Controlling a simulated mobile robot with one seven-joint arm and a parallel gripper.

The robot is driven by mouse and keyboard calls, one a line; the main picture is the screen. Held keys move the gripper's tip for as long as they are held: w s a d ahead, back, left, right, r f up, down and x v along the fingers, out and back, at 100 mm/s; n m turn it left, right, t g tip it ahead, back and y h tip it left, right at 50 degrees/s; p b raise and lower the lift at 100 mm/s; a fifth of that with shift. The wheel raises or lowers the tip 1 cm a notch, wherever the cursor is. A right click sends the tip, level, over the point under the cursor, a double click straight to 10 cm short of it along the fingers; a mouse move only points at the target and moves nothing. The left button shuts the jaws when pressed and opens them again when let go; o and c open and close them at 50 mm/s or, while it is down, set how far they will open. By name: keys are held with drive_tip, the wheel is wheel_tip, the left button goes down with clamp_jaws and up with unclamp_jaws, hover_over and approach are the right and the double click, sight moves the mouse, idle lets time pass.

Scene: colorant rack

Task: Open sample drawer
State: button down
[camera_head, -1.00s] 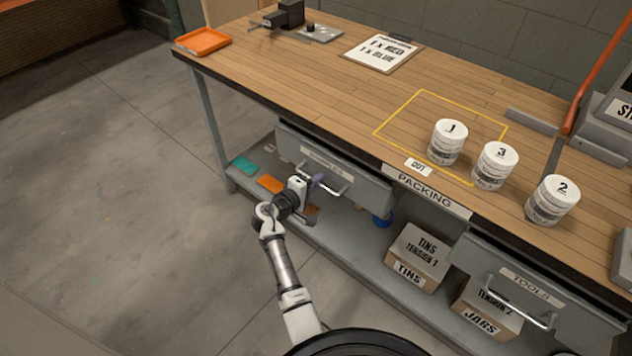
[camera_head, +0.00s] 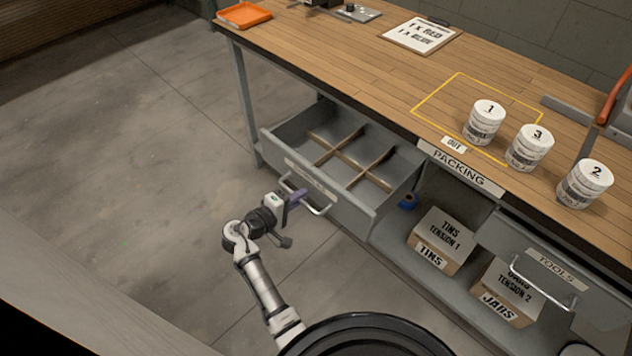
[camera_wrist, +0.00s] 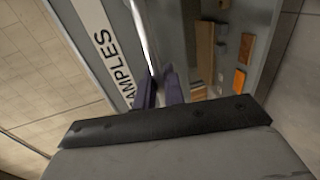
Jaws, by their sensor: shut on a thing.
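The sample drawer (camera_head: 345,215) is pulled out from under the bench's left part. Its inside shows wooden dividers (camera_head: 352,160) forming several compartments that look empty in the head view. Its metal bar handle (camera_head: 318,210) is on the front face, beside a label partly hidden by my gripper. In the wrist view, the purple fingers (camera_wrist: 160,90) close around the handle bar (camera_wrist: 143,38), next to the "SAMPLES" label (camera_wrist: 108,50).
The bench top holds white tins numbered 1 (camera_head: 484,122), 3 (camera_head: 529,148) and 2 (camera_head: 585,184), a clipboard (camera_head: 421,35) and an orange tray (camera_head: 244,15). A closed tools drawer (camera_head: 545,272) and boxes (camera_head: 442,240) sit right. Floor left of the drawer is clear.

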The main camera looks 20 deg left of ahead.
drive_tip(key=shift+f+v, duration=0.2)
drive_tip(key=shift+v, duration=0.65)
drive_tip(key=shift+f+v, duration=0.15)
drive_tip(key=shift+v, duration=0.7)
drive_tip(key=shift+f+v, duration=0.2)
drive_tip(key=shift+v, duration=0.65)
drive_tip(key=shift+s, duration=0.1)
drive_tip(key=c, duration=1.6)
unclamp_jaws()
drive_tip(key=shift+c, duration=0.2)
drive_tip(key=b+v, duration=0.2)
drive_tip(key=v, duration=1.1)
drive_tip(key=shift+s+b, duration=0.35)
drive_tip(key=shift+s, duration=0.05)
drive_tip(key=shift+a, duration=0.15)
